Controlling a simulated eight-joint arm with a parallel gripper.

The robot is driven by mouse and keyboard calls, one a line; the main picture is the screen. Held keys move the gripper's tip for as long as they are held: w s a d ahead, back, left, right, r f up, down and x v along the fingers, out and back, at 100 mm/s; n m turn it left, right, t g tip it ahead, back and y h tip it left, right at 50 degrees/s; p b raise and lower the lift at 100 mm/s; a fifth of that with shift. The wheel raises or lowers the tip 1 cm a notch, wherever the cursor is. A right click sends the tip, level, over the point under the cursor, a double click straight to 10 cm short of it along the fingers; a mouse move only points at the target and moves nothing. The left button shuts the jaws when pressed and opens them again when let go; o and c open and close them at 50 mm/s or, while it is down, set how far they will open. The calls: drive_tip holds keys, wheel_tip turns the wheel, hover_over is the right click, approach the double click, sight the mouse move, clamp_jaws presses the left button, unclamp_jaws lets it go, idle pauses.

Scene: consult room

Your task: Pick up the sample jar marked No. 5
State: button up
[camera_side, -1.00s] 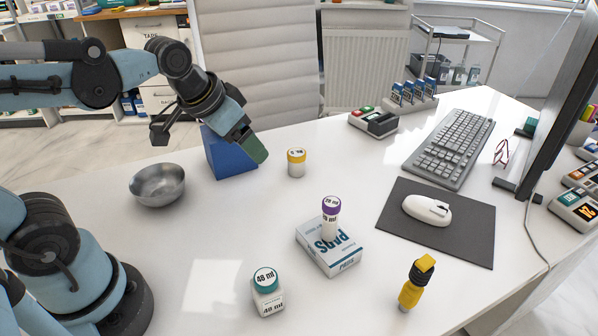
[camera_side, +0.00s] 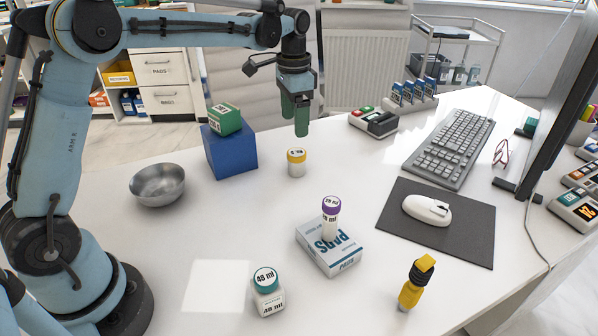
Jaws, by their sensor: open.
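A small jar with a yellow lid (camera_side: 296,163) stands upright on the white desk, near its far side. Its lid marking is too small to read surely; it may be the No. 5. My gripper (camera_side: 296,122) points down with open green fingers, above and slightly behind the jar in the picture. The fingers look empty and apart from the jar. The jar is fully in view.
A blue block (camera_side: 232,155) bearing a green box (camera_side: 224,119) stands left of the jar, beside a metal bowl (camera_side: 157,185).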

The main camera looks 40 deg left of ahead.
sight(297, 152)
wheel_tip(297, 152, down, 7)
drive_tip(key=shift+w+f, duration=0.25)
drive_tip(key=shift+f, duration=1.15)
drive_tip(key=shift+w+f, duration=0.1)
drive_tip(key=shift+f, duration=1.2)
drive_tip(key=c, duration=1.1)
drive_tip(key=shift+r, duration=0.15)
